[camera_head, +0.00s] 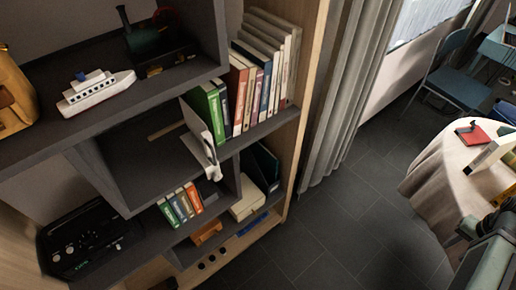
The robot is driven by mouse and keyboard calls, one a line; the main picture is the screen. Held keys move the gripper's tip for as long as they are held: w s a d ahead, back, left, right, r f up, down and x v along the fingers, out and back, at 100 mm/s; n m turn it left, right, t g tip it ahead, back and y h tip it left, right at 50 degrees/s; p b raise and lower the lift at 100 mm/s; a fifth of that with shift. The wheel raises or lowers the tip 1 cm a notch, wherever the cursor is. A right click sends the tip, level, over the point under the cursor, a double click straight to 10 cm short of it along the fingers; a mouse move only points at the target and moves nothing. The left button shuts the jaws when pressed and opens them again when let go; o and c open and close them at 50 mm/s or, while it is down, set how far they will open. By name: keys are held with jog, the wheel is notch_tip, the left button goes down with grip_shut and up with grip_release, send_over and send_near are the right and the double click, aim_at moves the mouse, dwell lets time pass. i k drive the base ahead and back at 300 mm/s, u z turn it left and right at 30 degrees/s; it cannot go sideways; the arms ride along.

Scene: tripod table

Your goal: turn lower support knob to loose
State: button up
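No support knob or tripod can be made out in this view. A round table with a pale cloth (430,165) is at the right, cut off by the picture's edge. A red book-like item (476,136) and a white boxy item (488,156) are on it. No gripper fingers show. A grey-green boxy part (487,262) with dark pieces above it fills the lower right corner; I cannot tell whether it is part of my arm.
A dark shelf unit (150,118) fills the left, holding a toy ship (96,92), several books (268,75) and a black device (85,240). A grey curtain (345,95) hangs beside it. A blue chair (455,88) stands behind the table. Dark tiled floor (340,225) lies clear between shelf and table.

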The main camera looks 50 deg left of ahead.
aim_at(217, 176)
jog(key=u, duration=2.4)
jog(key=k, duration=1)
jog(key=u, duration=0.75)
jog(key=i, duration=0.1)
jog(key=u, duration=0.5)
